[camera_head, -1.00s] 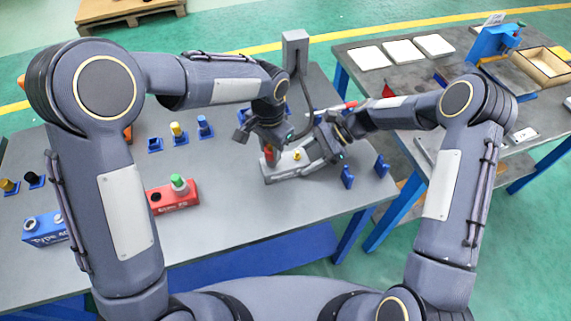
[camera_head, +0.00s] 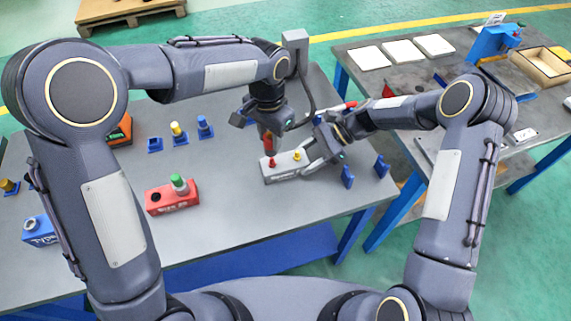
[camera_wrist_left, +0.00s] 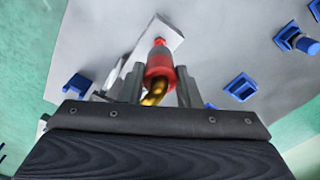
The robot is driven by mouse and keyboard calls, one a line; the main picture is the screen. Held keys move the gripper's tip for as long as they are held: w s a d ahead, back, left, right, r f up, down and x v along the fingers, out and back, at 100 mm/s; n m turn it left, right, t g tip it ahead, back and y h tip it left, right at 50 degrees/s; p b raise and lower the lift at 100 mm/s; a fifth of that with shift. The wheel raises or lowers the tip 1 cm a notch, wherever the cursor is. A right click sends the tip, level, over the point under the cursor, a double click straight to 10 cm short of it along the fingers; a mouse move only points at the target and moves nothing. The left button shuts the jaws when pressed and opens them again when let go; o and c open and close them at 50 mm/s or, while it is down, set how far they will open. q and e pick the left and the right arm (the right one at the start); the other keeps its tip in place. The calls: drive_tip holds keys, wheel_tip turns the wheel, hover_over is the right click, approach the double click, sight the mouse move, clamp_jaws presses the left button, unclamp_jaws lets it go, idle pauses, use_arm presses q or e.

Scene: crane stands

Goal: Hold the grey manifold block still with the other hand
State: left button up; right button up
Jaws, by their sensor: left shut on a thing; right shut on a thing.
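The grey manifold block (camera_head: 287,174) sits on the table with a red fitting (camera_head: 271,163) and a yellow fitting (camera_head: 297,156) standing on its top. My right gripper (camera_head: 312,158) is shut on the block's right end. My left gripper (camera_head: 267,131) is above the block's left part, shut on a red cylindrical tool (camera_head: 269,145) that points down at the red fitting. In the left wrist view the red tool (camera_wrist_left: 159,64) shows a brass-coloured curved part between the fingers, with the pale block beyond it. Whether tool and fitting touch is hard to tell.
A grey post (camera_head: 295,42) with a dark cable stands behind my left gripper. A red block (camera_head: 172,199) with a green fitting lies left of the manifold. Blue holders (camera_head: 348,176) stand to the right. The table between red block and manifold is clear.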

drive_tip(key=o, duration=1.3)
drive_tip(key=shift+c, duration=0.2)
drive_tip(key=v, duration=1.1)
drive_tip(key=shift+w+d+r, duration=0.1)
drive_tip(key=shift+d+r, duration=0.05)
drive_tip(key=shift+d, duration=0.1)
use_arm(q)
drive_tip(key=shift+r+p, duration=0.3)
drive_tip(key=shift+r, duration=0.05)
wheel_tip(320, 180, up, 4)
drive_tip(key=p, duration=0.3)
drive_tip(key=shift+f, duration=0.25)
use_arm(e)
wheel_tip(320, 180, up, 4)
drive_tip(key=shift+d+f, duration=0.15)
